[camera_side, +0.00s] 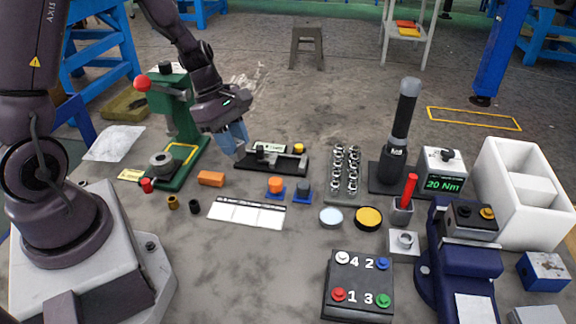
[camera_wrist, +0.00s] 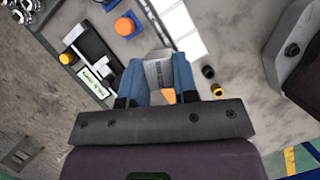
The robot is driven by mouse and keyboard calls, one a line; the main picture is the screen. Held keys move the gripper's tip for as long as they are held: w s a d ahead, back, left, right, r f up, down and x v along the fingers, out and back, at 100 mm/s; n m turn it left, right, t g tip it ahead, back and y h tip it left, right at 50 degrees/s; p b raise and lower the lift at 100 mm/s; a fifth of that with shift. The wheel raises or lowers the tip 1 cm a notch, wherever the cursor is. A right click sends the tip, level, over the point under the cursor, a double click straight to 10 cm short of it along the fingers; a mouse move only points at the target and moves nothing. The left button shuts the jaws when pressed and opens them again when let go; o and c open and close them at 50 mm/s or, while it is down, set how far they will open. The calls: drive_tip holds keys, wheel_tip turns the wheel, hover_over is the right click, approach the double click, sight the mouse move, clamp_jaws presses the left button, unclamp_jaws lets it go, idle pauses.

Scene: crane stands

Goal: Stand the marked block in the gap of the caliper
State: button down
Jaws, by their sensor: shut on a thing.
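The caliper (camera_side: 290,162) lies on a black base right of my gripper (camera_side: 238,153). It also shows in the wrist view (camera_wrist: 98,48), left of the fingers, with a labelled white plate beside it. My gripper's blue fingers (camera_wrist: 160,80) are shut on a grey block (camera_wrist: 158,70), which has dark marks on its face. The block is apart from the caliper. In the side view the fingers mostly hide the block, and I cannot tell its height above the table. The caliper's gap is too small to make out clearly.
An orange block (camera_side: 211,178) lies below my gripper. A green press (camera_side: 180,115) stands to the left. Chrome parts (camera_side: 345,168) stand right of the caliper.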

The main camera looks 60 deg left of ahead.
drive_tip(key=w+a+f+n, duration=0.1)
drive_tip(key=w+f, duration=0.1)
drive_tip(key=w, duration=0.2)
drive_tip(key=w+a+f+n+t, duration=0.1)
drive_tip(key=w+f+n, duration=0.1)
drive_tip(key=w, duration=0.3)
drive_tip(key=w+a+f+n+y, duration=0.1)
drive_tip(key=w+a+f, duration=0.1)
drive_tip(key=w+f, duration=0.2)
drive_tip(key=shift+w+n+t, duration=0.3)
drive_tip(key=shift+w, duration=0.4)
drive_tip(key=shift+w+a+f, duration=0.1)
drive_tip(key=shift+w+f, duration=0.3)
drive_tip(key=shift+f, duration=0.1)
drive_tip(key=shift+w+f, duration=0.15)
drive_tip(key=shift+f, duration=1.5)
drive_tip(key=c, duration=0.9)
unclamp_jaws()
drive_tip(key=shift+f, duration=0.15)
